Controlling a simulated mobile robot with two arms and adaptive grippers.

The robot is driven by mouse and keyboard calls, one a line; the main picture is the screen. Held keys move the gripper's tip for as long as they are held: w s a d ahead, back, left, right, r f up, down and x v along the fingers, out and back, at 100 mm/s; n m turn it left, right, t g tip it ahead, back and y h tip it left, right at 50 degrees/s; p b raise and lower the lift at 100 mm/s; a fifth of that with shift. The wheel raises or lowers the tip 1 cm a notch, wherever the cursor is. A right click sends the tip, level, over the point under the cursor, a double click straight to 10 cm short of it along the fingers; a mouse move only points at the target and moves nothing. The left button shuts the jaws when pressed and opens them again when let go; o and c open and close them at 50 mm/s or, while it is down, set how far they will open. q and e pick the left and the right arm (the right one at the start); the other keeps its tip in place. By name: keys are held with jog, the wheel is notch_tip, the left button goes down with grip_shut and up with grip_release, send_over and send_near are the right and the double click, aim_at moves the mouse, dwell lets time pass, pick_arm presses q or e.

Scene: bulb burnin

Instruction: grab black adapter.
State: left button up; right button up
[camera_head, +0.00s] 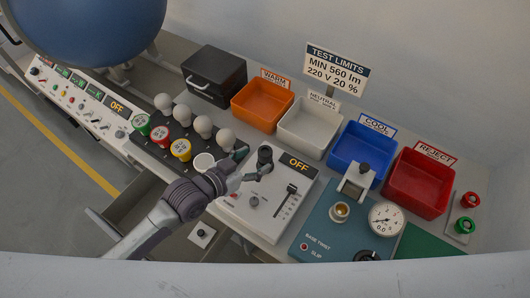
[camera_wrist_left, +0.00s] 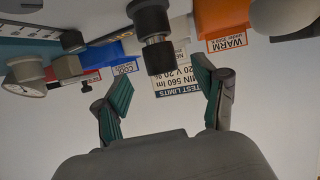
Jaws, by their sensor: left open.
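The black adapter (camera_head: 265,156) is a short dark cylinder standing upright on the white control panel with the OFF display. In the left wrist view it appears upside down as a dark stepped cylinder (camera_wrist_left: 157,52) at the top, between the directions of the two fingers. My left gripper (camera_head: 245,164) is open, just left of the adapter, with its fingers pointing toward it. In the left wrist view the green-padded fingers (camera_wrist_left: 163,88) are spread apart with nothing between their tips. I cannot tell whether either finger touches the adapter. My right gripper is not in view.
White bulbs (camera_head: 203,126) stand in a rack left of the gripper. A slider (camera_head: 287,197) is on the panel right of the adapter. Orange (camera_head: 262,119), white (camera_head: 287,138), blue (camera_head: 338,163) and red bins line the back. A gauge (camera_head: 386,218) stands at right.

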aim_at(260, 156)
pick_arm(q)
jog(key=shift+w+d+p, duration=0.3)
jog(key=shift+w+d, duration=0.1)
jog(key=shift+w, duration=0.1)
jog(key=p+x, duration=0.1)
jog(key=x, duration=0.2)
jog(key=shift+w+d+f, duration=0.4)
jog(key=shift+w, duration=0.05)
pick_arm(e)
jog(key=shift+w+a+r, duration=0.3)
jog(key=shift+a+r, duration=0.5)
pick_arm(q)
jog(key=shift+c, duration=0.3)
jog(key=c, duration=1.1)
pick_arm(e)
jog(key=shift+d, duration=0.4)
pick_arm(q)
jog(key=shift+r, duration=0.15)
